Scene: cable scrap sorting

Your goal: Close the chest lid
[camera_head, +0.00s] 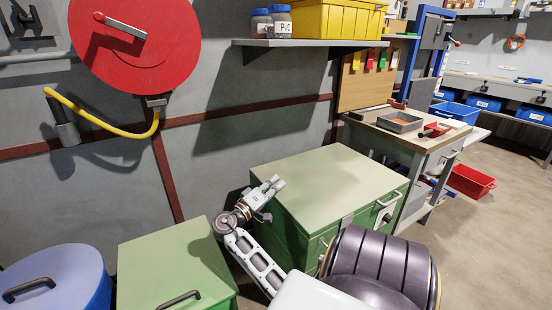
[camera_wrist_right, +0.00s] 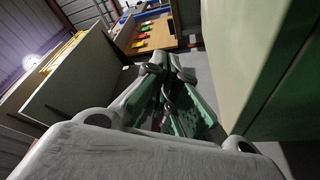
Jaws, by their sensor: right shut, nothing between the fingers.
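A green chest (camera_head: 296,228) with a pale green lid (camera_head: 335,185) stands in the middle of the head view. The lid lies flat over the body; I see no open gap along the visible edges. Metal handles and a latch show on its right side. My right gripper (camera_head: 277,184) is at the lid's left edge, fingers pointing up and right; I cannot tell if it touches. In the right wrist view my right gripper (camera_wrist_right: 172,66) is shut and empty, with a pale green surface (camera_wrist_right: 243,50) close on its right. My left gripper is out of view.
A green box with a black handle (camera_head: 176,262) and a blue drum (camera_head: 62,282) stand at the lower left. A shelf (camera_head: 300,43) with a yellow crate (camera_head: 340,20) hangs above.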

